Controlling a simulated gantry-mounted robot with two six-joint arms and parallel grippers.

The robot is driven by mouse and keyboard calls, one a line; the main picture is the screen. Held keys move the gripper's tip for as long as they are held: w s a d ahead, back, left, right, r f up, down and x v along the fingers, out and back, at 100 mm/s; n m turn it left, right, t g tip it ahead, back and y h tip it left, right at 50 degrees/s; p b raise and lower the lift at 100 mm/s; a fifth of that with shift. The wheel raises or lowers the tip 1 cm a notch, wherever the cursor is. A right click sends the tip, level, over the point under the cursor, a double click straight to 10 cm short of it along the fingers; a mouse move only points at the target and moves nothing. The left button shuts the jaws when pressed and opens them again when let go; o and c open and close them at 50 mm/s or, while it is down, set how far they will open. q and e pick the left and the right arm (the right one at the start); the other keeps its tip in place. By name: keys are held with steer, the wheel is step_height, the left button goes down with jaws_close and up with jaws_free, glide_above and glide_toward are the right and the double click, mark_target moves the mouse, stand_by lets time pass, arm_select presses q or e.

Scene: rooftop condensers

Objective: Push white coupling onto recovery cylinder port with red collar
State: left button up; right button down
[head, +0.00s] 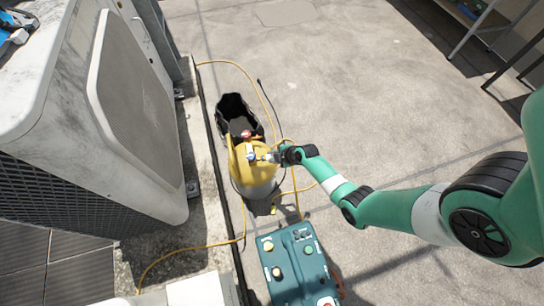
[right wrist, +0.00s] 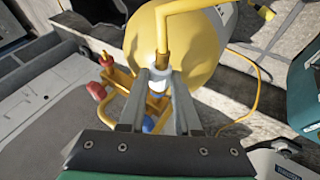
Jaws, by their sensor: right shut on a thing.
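The recovery cylinder (head: 257,182) stands upright on the concrete, grey below and yellow on top. It also fills the upper middle of the right wrist view (right wrist: 205,58). My right gripper (head: 270,157) is at the valves on its top. In the right wrist view, its grey fingers are shut on the white coupling (right wrist: 160,74), which has a yellow hose (right wrist: 163,38) running from it. A red part (right wrist: 96,90) and a blue part (right wrist: 148,124) sit on the valve piping. Whether the coupling is seated on a port is hidden. My left gripper is out of view.
A black open bucket or bag (head: 236,112) stands right behind the cylinder. A teal machine with knobs (head: 298,262) is in front. A large condenser unit (head: 130,110) stands at left beside a curb.

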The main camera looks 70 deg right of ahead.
steer(key=shift+d, duration=0.1)
steer(key=shift+s+d, duration=0.25)
steer(key=shift+s, duration=0.25)
steer(key=s+d, duration=0.2)
steer(key=shift+s, duration=0.4)
stand_by(0.3)
steer(key=c, duration=1.2)
jaws_free()
jaws_close()
